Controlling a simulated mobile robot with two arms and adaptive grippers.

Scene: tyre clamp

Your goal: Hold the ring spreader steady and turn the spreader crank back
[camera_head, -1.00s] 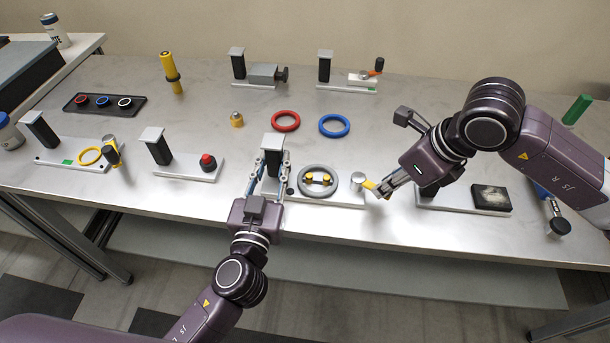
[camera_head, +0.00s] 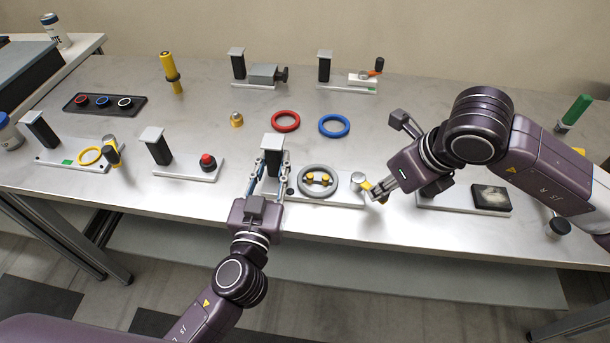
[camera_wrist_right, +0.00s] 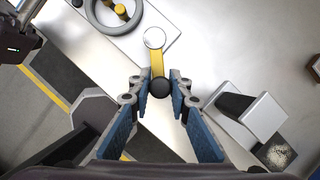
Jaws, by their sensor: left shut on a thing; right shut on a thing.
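The ring spreader is a pale plate (camera_head: 345,201) near the table's front edge, with a grey ring (camera_head: 301,186) around yellow pads and a dark post (camera_head: 271,148) at its left. My left gripper (camera_head: 270,165) is shut on this post. The spreader crank (camera_head: 365,185) is a yellow arm on a silver hub at the plate's right end. The crank also shows in the right wrist view (camera_wrist_right: 157,62), ending in a dark round knob (camera_wrist_right: 160,88). My right gripper (camera_head: 380,191) is shut on the knob, which sits between its blue-padded fingers (camera_wrist_right: 161,92).
A red ring (camera_head: 285,121) and a blue ring (camera_head: 334,125) lie behind the spreader. A plate with a red button (camera_head: 207,162) stands to the left, and a plate with a dark block (camera_head: 491,198) to the right. The table's front edge is close.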

